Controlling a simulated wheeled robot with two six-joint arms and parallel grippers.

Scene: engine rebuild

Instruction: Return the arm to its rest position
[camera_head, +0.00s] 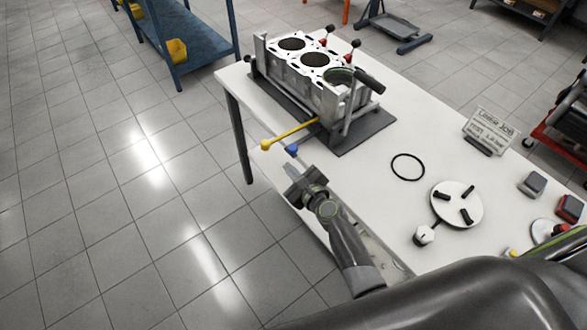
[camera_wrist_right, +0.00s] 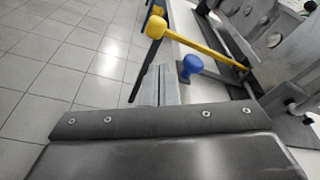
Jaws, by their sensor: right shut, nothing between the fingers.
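My right gripper (camera_head: 301,186) is over the near left edge of the white table, close to the blue knob (camera_head: 291,149). In the right wrist view its fingers (camera_wrist_right: 160,84) are together with nothing between them. The yellow-handled lever (camera_head: 290,133) sticks out from the engine block fixture past the table edge; in the right wrist view its yellow knob (camera_wrist_right: 156,27) and the blue knob (camera_wrist_right: 192,64) lie just beyond the fingertips. I see no contact with either knob. My right arm (camera_head: 350,245) reaches in from the lower right. My left gripper is not in view.
The grey engine block (camera_head: 312,70) stands in a fixture on a dark mat (camera_head: 370,130). A black ring (camera_head: 408,167), a round white plate (camera_head: 457,205) and a sign (camera_head: 491,130) lie or stand to the right. Open tiled floor is on the left; a blue shelf (camera_head: 190,45) stands behind.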

